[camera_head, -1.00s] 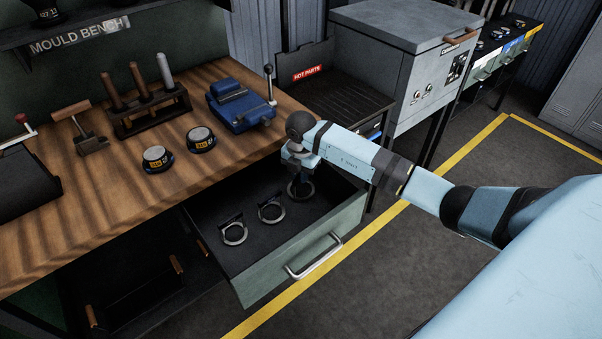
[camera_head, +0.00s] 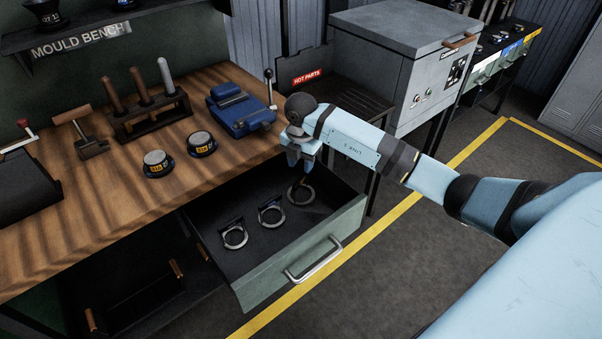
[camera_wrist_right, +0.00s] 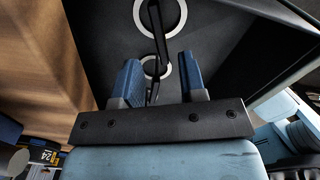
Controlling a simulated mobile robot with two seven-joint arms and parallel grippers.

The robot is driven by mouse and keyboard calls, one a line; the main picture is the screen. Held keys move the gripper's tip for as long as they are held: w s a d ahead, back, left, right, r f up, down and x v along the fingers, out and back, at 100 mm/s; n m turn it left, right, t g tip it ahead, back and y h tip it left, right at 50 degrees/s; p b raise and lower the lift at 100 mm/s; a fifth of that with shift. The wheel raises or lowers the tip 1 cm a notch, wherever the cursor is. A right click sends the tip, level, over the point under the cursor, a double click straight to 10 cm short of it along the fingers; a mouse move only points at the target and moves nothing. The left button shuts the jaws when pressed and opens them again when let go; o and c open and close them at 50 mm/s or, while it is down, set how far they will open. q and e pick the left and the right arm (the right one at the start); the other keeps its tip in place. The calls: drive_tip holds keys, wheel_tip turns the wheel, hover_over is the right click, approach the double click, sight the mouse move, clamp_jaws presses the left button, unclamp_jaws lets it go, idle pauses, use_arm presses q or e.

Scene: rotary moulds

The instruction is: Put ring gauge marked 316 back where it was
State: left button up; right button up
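One ring (camera_wrist_right: 147,67) shows just beyond the fingertips and another (camera_wrist_right: 168,28) farther off. My left gripper is out of view.
Two round dark pieces with yellow labels (camera_head: 157,164) (camera_head: 202,144) stand on the wooden bench (camera_head: 105,212). A blue vise (camera_head: 240,110) and a tool rack (camera_head: 150,118) stand behind. The drawer's front wall and handle (camera_head: 314,262) border the rings. A grey oven (camera_head: 395,55) stands at right.

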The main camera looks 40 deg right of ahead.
sight(301, 177)
wheel_tip(301, 177, up, 6)
drive_tip(key=shift+f, duration=0.1)
idle(0.6)
